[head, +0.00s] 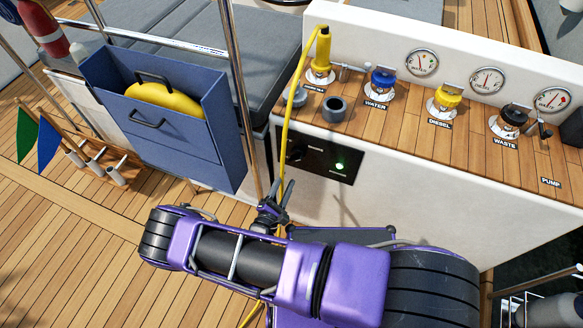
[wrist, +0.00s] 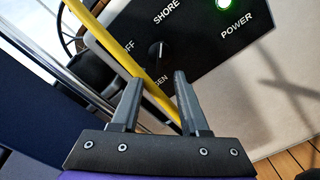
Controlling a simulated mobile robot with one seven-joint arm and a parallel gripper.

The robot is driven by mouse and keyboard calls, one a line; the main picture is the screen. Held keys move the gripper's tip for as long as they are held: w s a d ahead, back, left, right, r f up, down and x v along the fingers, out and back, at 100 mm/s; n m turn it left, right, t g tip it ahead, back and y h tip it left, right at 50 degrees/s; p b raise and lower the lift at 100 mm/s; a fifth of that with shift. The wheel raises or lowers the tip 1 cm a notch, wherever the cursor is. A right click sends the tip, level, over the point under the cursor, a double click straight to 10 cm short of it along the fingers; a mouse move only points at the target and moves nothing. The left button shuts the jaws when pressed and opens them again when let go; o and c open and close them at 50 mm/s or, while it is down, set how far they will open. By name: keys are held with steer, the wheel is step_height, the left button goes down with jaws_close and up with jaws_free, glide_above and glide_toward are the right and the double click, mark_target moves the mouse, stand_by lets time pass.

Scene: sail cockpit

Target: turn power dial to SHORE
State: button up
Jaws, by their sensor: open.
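The power dial is a small dark knob (wrist: 155,54) on a black panel (wrist: 225,62). White lettering around it reads SHORE above, OFF at left, partly covered, and GEN below; I cannot tell clearly which one it points to. Nothing is clearly gripped.
A yellow cable (wrist: 123,50) crosses in front of the panel and passes between the fingers in the picture. A green lamp (head: 340,166) glows beside POWER. A blue bin (head: 185,155) and a steel post (head: 239,90) stand left. Filler caps line the wooden ledge (head: 400,128) above.

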steer(key=v, duration=0.9)
steer(key=shift+s, duration=0.2)
steer(key=shift+r, duration=0.1)
